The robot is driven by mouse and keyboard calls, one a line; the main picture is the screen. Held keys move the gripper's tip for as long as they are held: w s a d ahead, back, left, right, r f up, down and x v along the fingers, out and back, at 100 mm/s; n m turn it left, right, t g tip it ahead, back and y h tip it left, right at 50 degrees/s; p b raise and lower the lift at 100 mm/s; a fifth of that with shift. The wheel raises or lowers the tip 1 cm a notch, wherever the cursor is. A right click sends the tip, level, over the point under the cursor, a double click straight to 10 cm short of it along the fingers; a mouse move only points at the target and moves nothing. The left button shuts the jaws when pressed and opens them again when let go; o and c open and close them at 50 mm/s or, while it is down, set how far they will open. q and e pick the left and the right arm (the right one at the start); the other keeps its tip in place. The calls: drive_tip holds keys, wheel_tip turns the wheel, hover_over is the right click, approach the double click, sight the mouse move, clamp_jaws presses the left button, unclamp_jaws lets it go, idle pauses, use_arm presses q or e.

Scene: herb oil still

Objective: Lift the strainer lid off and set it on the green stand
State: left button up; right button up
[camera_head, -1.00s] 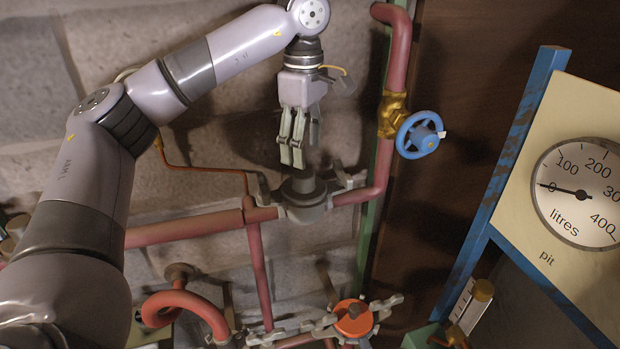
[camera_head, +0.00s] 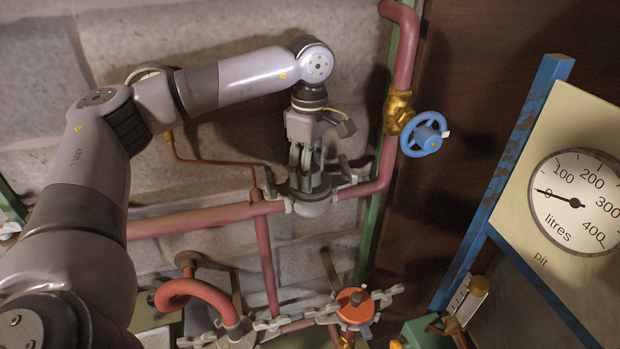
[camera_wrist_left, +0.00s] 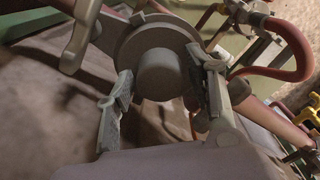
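The strainer lid is a grey round disc with a thick central knob. It sits on the grey strainer body (camera_head: 314,208) in the red pipe line. In the left wrist view the lid (camera_wrist_left: 128,50) and its knob (camera_wrist_left: 160,75) show clearly. My left gripper (camera_head: 306,182) points down over the lid. Its fingers, also in the left wrist view (camera_wrist_left: 165,92), stand open on either side of the knob, with gaps visible. The fingers hide much of the lid in the head view. I cannot tell for sure which green surface is the stand. My right gripper is not in view.
Grey clamp arms flank the strainer. A blue handwheel (camera_head: 423,134) on a brass valve is to its right. An orange cap (camera_head: 356,306) with grey clamps and a curved red pipe (camera_head: 190,290) lie below. A gauge (camera_head: 577,202) stands far right.

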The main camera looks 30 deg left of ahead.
sight(313, 171)
use_arm(q)
clamp_jaws()
idle(0.4)
drive_tip(key=shift+w, duration=0.1)
drive_tip(key=shift+d+r+b, duration=0.15)
drive_tip(key=shift+r+b, duration=0.1)
drive_tip(key=shift+b, duration=0.55)
drive_tip(key=r+b, duration=0.1)
drive_tip(key=r, duration=0.1)
drive_tip(key=r+b, duration=0.1)
drive_tip(key=r, duration=0.1)
drive_tip(key=r+b, duration=0.1)
drive_tip(key=r, duration=0.1)
drive_tip(key=shift+s+d+r, duration=0.1)
drive_tip(key=shift+s+d, duration=0.25)
drive_tip(key=s+d+b, duration=0.5)
drive_tip(key=s+d, duration=0.7)
drive_tip(key=d, duration=0.2)
drive_tip(key=r+p, duration=0.4)
drive_tip(key=r, duration=0.1)
drive_tip(key=shift+s+d, duration=0.1)
drive_tip(key=shift+s, duration=0.1)
